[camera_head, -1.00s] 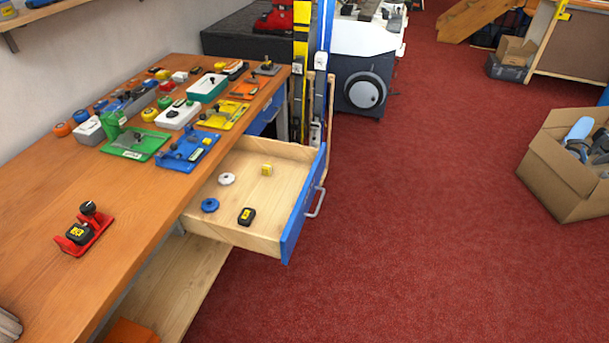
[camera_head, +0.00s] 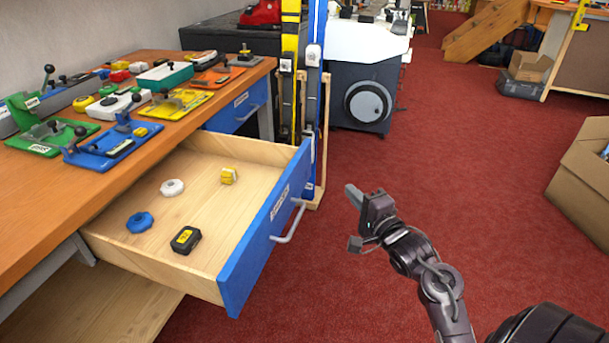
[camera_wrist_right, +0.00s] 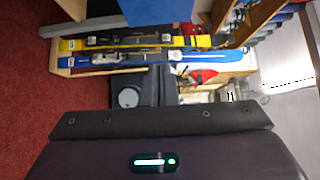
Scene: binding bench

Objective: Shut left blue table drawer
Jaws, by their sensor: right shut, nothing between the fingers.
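The blue-fronted drawer (camera_head: 262,243) stands pulled out from the wooden bench in the head view. Its light wood inside holds a white round piece (camera_head: 172,187), a blue round piece (camera_head: 140,222), a yellow block (camera_head: 229,176) and a black-and-yellow box (camera_head: 186,239). A grey handle (camera_head: 291,222) is on its front. My right gripper (camera_head: 352,217) is shut and empty, to the right of the handle and apart from it. In the right wrist view, a blue panel (camera_wrist_right: 155,10) shows at the top edge. My left gripper is not in view.
The bench top (camera_head: 50,195) carries several coloured fixtures. A second blue drawer front (camera_head: 238,107) sits farther back under the bench. Skis (camera_head: 313,100) stand upright just behind the open drawer. Open red carpet (camera_head: 480,150) lies to the right, with a cardboard box (camera_head: 585,180) at the edge.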

